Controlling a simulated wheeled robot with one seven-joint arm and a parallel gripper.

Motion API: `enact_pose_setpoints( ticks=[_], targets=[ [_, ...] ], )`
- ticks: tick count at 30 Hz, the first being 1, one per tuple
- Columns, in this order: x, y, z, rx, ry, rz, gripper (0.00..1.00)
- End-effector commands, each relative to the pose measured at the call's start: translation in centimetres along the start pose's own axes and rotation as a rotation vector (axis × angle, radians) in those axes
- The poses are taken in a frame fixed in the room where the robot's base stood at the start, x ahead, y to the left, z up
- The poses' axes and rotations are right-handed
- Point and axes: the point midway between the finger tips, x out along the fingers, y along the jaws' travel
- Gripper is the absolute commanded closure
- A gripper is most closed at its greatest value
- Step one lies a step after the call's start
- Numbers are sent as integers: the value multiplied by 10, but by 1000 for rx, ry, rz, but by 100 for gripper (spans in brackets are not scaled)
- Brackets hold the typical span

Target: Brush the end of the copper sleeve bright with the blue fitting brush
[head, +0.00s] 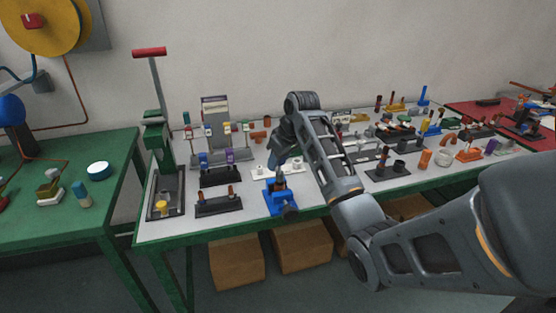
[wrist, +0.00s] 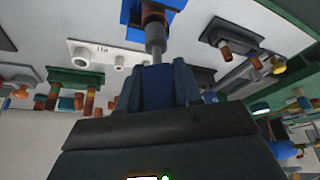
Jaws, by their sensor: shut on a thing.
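My gripper (wrist: 158,88) is shut on the blue fitting brush (wrist: 157,86), whose blue handle sits between the fingers. The brush's grey shank points away from the gripper, toward the copper sleeve (wrist: 152,12) in the blue holder (wrist: 130,12). The shank's far end meets or overlaps the sleeve in the wrist view; I cannot tell if they touch, and the bristles are not clear. In the head view the blue holder (head: 278,198) stands near the table's front edge, with my gripper (head: 287,162) just behind it, partly hidden by my arm.
A white block with two round posts (head: 263,168) is close behind the holder. Dark racks with small parts (head: 219,203) stand to its left. The right half of the table (head: 450,178) is crowded with fittings. A red-handled green press (head: 152,125) rises at the left.

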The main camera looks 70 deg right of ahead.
Motion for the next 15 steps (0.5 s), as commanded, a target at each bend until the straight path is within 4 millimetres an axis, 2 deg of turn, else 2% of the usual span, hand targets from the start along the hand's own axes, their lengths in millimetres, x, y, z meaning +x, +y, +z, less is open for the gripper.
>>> enact_pose_setpoints(
  ticks=[15],
  targets=[
    [6,0,2,0,0,-1,88]
  ],
)
